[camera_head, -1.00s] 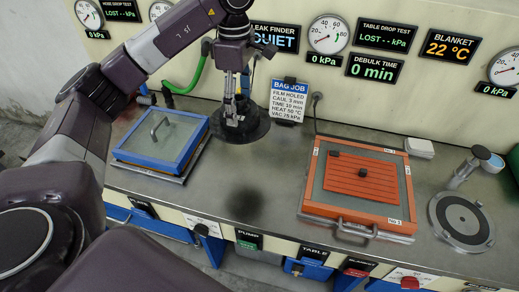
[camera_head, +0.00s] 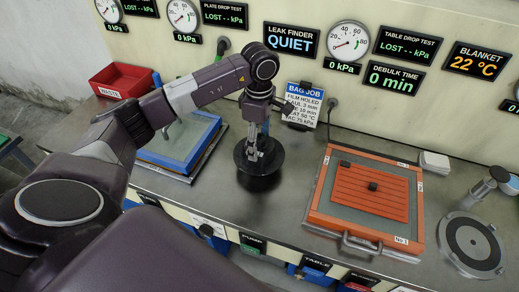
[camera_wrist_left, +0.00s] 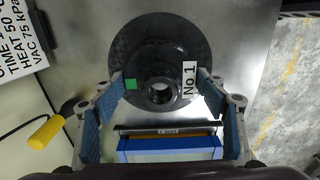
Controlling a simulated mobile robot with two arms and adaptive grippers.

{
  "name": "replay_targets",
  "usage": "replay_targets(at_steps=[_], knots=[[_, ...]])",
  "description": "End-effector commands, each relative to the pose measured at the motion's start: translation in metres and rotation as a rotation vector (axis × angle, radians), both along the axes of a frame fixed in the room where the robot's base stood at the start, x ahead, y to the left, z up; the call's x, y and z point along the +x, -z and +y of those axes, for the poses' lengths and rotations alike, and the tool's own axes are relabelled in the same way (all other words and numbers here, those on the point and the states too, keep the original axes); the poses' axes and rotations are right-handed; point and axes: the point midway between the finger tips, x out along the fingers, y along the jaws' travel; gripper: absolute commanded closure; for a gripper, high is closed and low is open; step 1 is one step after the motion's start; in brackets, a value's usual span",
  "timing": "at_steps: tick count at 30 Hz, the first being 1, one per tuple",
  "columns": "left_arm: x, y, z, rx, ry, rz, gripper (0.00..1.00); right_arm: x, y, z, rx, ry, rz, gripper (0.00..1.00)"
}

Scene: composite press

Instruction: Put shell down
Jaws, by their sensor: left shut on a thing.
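The shell (camera_head: 259,166) is a black, round, flanged piece with a raised middle. In the head view it hangs level over the steel bench, with a dark shadow close below it; I cannot tell whether it touches. My left gripper (camera_head: 254,152) is shut on its raised middle from above. The left wrist view shows the shell (camera_wrist_left: 150,45) with a round hole, a "No 1" label and a green mark, between the two fingers (camera_wrist_left: 160,85). My right gripper is not in view.
A blue-framed panel (camera_head: 205,132) lies left of the shell, and an orange-framed tray (camera_head: 318,204) with an orange ribbed plate lies right. A round plate (camera_head: 473,243) is at far right. A red waste bin (camera_head: 118,80) stands at left. Bare bench (camera_head: 285,205) lies between shell and tray.

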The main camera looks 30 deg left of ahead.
Motion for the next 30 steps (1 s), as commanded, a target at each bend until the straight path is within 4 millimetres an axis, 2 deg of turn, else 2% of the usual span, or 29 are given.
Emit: replay_targets(at_steps=[4,12,24,25,29,30], knots=[[0.0,0.011,-0.001,-0.002,0.001,0.001,0.7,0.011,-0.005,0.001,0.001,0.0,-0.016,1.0],[0.0,0.047,0.0,-0.001,0.0,0.001,0.7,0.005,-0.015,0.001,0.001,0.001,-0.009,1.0],[0.001,0.055,0.0,-0.001,0.001,-0.002,0.7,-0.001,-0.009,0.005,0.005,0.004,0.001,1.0],[0.0,0.054,0.0,-0.001,0.001,-0.001,0.31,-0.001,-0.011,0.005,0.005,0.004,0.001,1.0],[0.0,0.054,0.0,-0.001,0.001,0.0,0.16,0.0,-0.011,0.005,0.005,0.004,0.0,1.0],[0.0,0.054,0.0,-0.001,0.001,0.0,0.16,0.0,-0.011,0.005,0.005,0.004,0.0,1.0]])
